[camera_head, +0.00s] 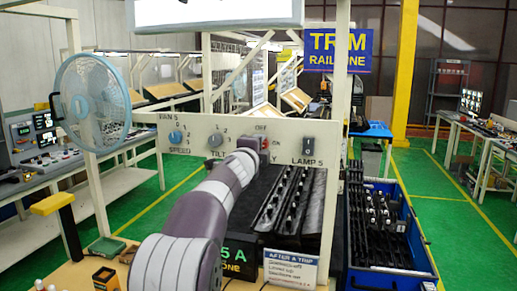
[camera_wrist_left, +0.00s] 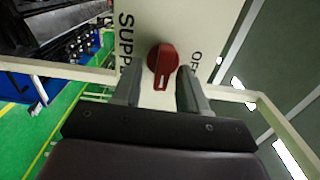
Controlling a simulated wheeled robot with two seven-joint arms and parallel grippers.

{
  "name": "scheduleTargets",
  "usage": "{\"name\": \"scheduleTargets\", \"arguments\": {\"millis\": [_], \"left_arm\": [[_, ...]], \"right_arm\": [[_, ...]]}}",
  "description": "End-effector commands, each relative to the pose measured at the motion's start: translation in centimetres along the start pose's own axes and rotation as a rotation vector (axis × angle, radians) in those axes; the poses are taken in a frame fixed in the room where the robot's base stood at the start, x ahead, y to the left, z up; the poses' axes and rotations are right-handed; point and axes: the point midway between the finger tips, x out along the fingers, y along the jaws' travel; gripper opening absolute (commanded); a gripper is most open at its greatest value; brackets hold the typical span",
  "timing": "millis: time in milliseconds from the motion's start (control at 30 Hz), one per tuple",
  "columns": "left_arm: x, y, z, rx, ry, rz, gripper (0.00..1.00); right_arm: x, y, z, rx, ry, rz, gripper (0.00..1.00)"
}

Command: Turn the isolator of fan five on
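The red isolator knob (camera_wrist_left: 162,60) sits between the SUPPLY and OFF lettering in the left wrist view. Its white mark points down in that view, at right angles to the OFF side. My left gripper (camera_wrist_left: 161,78) has a finger on each side of the knob, with small gaps visible; contact is not clear. My right gripper is not in view.
A light-blue fan (camera_head: 92,103) stands left of the panel. Dark racks of clips (camera_head: 290,200) lie below it, with an "after a trip" card (camera_head: 290,268) in front. A blue crate (camera_head: 408,255) stands at the right. A frame post (camera_head: 335,120) rises beside the panel.

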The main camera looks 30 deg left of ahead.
Motion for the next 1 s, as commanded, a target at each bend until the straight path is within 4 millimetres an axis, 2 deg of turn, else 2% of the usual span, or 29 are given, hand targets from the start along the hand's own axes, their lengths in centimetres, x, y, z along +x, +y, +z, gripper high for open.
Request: {"name": "scheduleTargets", "arguments": {"millis": [167,267,500,700,1000], "left_arm": [[-0.6,0.0,0.0,0.0,0.0,-0.003,0.43],[-2.1,0.1,0.0,0.0,0.0,-0.005,0.43],[-8.5,0.1,0.1,0.0,-0.002,-0.004,0.43],[-12.1,0.0,0.1,0.001,-0.001,-0.002,0.43],[-12.8,0.0,0.0,0.0,0.0,-0.001,0.43]], "right_arm": [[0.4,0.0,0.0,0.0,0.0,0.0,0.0],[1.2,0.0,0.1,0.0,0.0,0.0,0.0],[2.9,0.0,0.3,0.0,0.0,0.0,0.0],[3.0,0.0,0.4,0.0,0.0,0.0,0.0],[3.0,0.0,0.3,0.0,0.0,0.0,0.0]]}}
